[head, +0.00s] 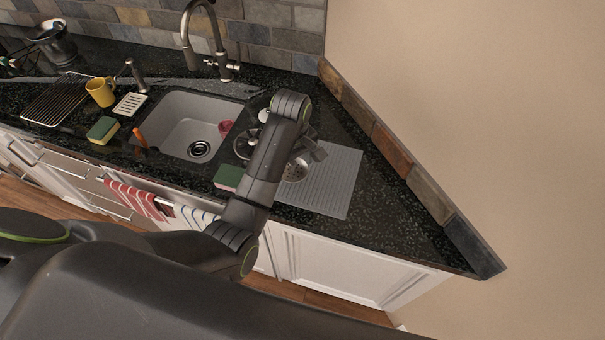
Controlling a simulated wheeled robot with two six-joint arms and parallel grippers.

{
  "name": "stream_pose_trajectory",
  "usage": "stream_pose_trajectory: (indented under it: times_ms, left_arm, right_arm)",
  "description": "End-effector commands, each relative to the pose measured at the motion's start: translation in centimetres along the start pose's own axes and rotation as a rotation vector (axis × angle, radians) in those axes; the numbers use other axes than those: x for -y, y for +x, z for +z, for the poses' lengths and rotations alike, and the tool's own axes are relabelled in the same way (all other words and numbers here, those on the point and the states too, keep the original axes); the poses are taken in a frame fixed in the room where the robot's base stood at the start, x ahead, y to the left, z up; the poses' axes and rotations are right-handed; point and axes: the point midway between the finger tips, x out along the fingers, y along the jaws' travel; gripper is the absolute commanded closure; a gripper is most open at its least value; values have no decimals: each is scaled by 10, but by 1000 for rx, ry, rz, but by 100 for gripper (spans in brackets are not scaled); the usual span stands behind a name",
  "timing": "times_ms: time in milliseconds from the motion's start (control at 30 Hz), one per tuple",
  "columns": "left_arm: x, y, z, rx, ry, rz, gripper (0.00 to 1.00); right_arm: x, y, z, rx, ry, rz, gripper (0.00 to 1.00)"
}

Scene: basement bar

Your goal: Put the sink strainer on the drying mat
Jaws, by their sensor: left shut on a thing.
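The grey ribbed drying mat (338,190) lies on the dark counter right of the sink. My left gripper (308,159) is over the mat's left part, partly hidden by my own arm. It is shut on the sink strainer (296,172), a round silvery piece that shows just below the jaws. I cannot tell whether the strainer touches the mat or is held just above it. My right gripper is not in view.
A green sponge (228,178) lies by the counter's front edge. A tall tap (222,65) stands behind the sink. A yellow mug (101,91) and another sponge (103,130) are at left. The mat's right side is clear.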

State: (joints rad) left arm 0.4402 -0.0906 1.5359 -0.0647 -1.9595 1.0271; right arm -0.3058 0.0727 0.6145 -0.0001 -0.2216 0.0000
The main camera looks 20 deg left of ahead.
Motion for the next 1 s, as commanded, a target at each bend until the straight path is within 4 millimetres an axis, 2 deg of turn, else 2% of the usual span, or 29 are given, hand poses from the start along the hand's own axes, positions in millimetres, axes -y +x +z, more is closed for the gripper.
stream_pose_trajectory:
  times_ms: [33, 167, 267, 433, 533, 967, 1000]
  left_arm:
    - [1, 7, 1, 5, 0, -6, 47]
    - [0, 21, 0, 2, 0, -2, 47]
    - [1, 29, 0, 2, 0, -3, 47]
    - [1, 52, 1, 3, 0, -5, 47]
    - [1, 62, 0, 2, 0, -4, 47]
    - [1, 70, 0, 1, 0, -2, 47]
    - [1, 70, 0, 1, 0, -2, 23]
  right_arm:
    - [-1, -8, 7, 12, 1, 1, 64]
    - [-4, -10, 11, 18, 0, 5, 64]
    - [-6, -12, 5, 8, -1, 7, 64]
    - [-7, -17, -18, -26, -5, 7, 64]
    - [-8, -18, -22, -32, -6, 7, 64]
    - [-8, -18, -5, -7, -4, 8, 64]
    - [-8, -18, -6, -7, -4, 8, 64]
